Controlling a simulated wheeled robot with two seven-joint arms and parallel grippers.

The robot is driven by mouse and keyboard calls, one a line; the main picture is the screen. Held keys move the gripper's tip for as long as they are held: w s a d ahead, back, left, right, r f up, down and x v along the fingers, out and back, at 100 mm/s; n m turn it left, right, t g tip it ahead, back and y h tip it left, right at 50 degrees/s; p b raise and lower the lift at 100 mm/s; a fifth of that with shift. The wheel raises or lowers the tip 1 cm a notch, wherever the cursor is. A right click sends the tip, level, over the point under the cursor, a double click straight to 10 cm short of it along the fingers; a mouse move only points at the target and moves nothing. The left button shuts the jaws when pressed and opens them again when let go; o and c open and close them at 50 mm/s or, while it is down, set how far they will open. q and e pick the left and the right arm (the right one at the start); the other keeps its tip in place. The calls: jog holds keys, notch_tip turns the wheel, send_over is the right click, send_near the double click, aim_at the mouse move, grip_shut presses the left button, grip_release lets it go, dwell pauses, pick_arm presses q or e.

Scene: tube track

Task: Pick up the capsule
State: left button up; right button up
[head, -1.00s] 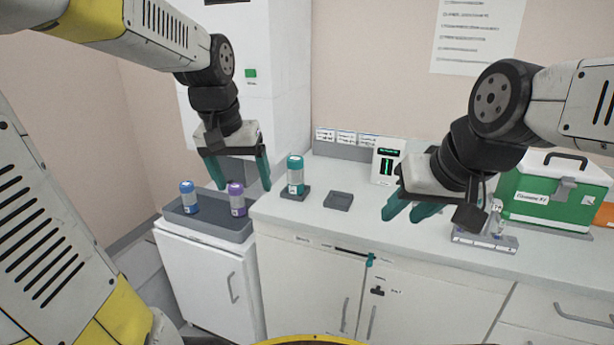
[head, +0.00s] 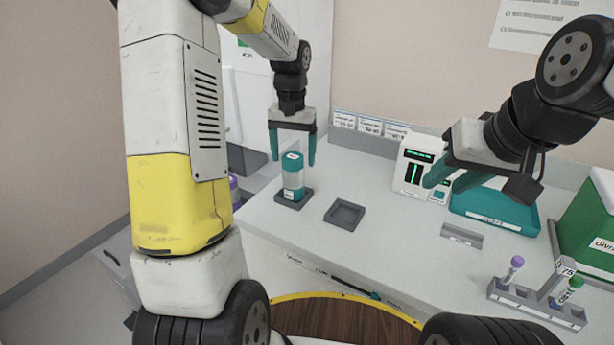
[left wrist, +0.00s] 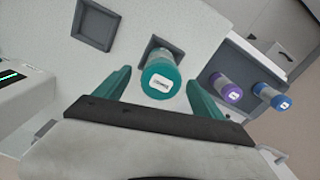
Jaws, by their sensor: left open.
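The capsule (head: 293,177) is a clear cylinder with teal caps, standing upright on a dark square pad (head: 293,197) on the counter. My left gripper (head: 292,157) is open above it, with its teal fingers on either side of the capsule's top. In the left wrist view the capsule's teal top (left wrist: 161,82) with a white label lies between the open fingers, apart from both. My right gripper (head: 443,184) is in the air over the counter near a white device, its fingers apart and nothing seen between them.
An empty dark square tray (head: 344,213) sits right of the capsule. A white device (head: 411,166), a teal box (head: 497,209), a tube rack (head: 537,303) and a green case (head: 590,225) stand further right. Purple (left wrist: 226,89) and blue (left wrist: 271,96) capsules show in the left wrist view.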

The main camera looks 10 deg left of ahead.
aim_at(293, 173)
pick_arm(q)
notch_tip(293, 173, down, 6)
jog(key=shift+f, duration=0.25)
jog(key=shift+c, duration=0.5)
jog(key=c, duration=1.6)
jog(key=shift+o, duration=0.2)
jog(key=shift+r, duration=0.15)
jog(key=shift+r, duration=1.5)
jog(key=shift+s+r, duration=0.15)
jog(key=shift+r, duration=0.1)
jog(key=s+r, duration=0.1)
jog(key=s, duration=1.4)
jog(key=shift+s+a+r, duration=0.15)
jog(key=shift+s+a, duration=0.1)
jog(key=shift+s, duration=0.15)
